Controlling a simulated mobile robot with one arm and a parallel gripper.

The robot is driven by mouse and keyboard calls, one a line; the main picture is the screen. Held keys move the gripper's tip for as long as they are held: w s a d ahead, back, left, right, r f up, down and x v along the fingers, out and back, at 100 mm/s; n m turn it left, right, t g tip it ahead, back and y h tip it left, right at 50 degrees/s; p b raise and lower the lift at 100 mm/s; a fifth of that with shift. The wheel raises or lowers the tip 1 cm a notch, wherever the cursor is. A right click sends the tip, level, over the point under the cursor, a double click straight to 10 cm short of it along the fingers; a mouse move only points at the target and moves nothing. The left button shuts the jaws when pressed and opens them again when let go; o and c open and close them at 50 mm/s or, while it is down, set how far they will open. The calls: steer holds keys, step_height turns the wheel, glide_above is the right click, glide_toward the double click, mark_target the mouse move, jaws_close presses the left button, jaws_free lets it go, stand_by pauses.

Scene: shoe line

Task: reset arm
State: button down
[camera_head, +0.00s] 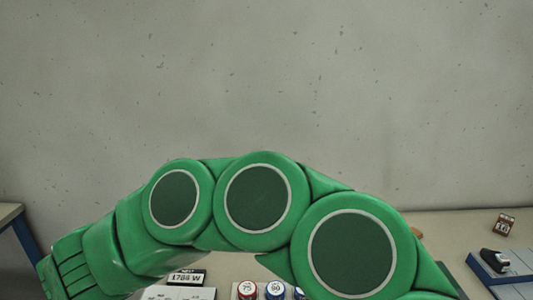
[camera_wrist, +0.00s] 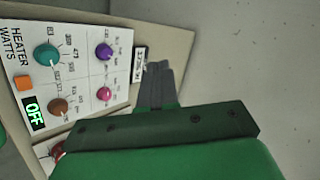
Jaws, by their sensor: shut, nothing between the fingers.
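My green arm (camera_head: 258,197) arches across the lower part of the head view. My gripper (camera_wrist: 158,68) shows in the wrist view with its grey fingers together and nothing between them. The fingers point toward the top of that view, just right of a white control panel (camera_wrist: 80,84) marked HEATER WATTS. I cannot tell whether they touch anything. My gripper's fingers do not show in the head view.
The panel has several coloured knobs, an orange button (camera_wrist: 24,83) and a display (camera_wrist: 35,113) reading OFF. A sign (camera_head: 187,277) reads about 1784 W. A blue-edged tray (camera_head: 487,275) is at right.

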steer(key=w+r+n+y, duration=0.3)
steer(key=w+r+y, duration=0.15)
steer(key=r, duration=0.65)
steer(key=s+d+r+n+g+y, duration=0.2)
steer(key=s+d+r+n+y, duration=0.1)
steer(key=d+r+n, duration=0.3)
steer(key=s+d+f+n+g+h, duration=0.1)
steer(key=s+d+f+g+h, duration=0.2)
steer(key=s+d, duration=0.5)
steer(key=s+d+f+n+g+h, duration=0.1)
steer(key=s+d+f+g+h, duration=0.2)
steer(key=d, duration=1.7)
steer(key=s+d+f+n+g+h, duration=0.1)
steer(key=s+d+f+g+h, duration=0.1)
steer(key=s+d+f+h, duration=0.2)
steer(key=s+d+f, duration=0.3)
steer(key=s+d, duration=0.5)
steer(key=d, duration=0.2)
steer(key=shift+s+d+f+n+g, duration=0.3)
steer(key=shift+d+g, duration=0.1)
